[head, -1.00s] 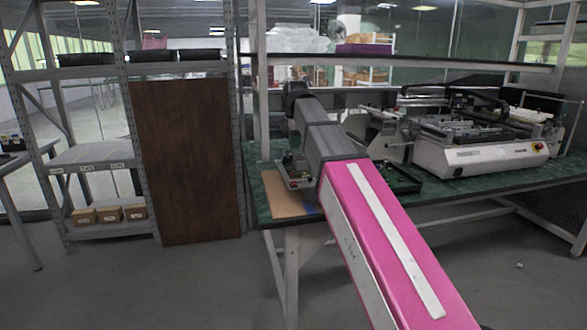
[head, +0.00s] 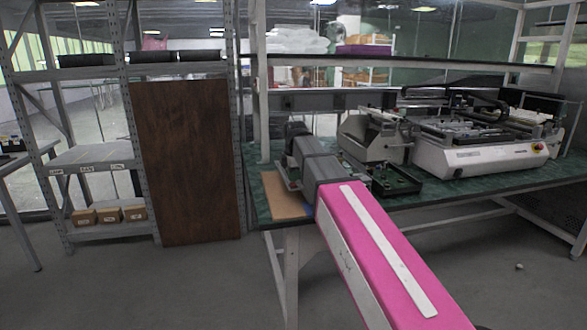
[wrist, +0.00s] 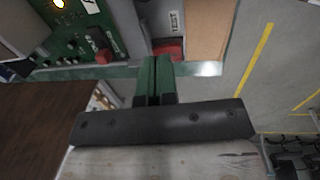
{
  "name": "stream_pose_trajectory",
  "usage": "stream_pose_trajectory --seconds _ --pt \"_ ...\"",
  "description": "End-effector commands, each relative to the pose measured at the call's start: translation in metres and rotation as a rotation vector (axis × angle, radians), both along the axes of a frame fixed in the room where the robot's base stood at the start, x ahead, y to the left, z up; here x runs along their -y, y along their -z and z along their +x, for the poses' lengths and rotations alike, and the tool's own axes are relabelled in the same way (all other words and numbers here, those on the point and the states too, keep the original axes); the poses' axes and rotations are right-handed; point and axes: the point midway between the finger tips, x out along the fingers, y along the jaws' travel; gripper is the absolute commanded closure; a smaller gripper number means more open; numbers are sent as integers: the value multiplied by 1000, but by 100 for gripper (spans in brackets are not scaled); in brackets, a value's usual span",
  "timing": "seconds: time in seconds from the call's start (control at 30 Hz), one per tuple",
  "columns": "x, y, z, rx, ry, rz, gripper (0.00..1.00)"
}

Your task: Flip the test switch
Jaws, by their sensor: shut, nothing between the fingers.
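The test switch (wrist: 168,50) is a red part below a "TEST" label, set on a grey panel, in the upper middle of the wrist view. My gripper (wrist: 156,62) shows in the wrist view with its two green fingers together and empty. The fingertips overlap the lower left edge of the red switch in the picture; I cannot tell whether they touch it. In the head view my arm reaches over the bench and hides the gripper and the switch.
A green circuit board (wrist: 75,30) lies left of the switch. A brown board (head: 284,196) lies at the bench's front left corner. A black tray (head: 395,182) and a white machine (head: 480,155) stand to the right. A shelf spans above the bench.

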Motion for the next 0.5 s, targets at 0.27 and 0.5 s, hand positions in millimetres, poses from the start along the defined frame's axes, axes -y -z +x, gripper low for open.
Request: stream_pose_trajectory --seconds 0.27,0.5 --pt "0 9 1 1 0 0 100" --pt "0 9 1 0 0 0 100"
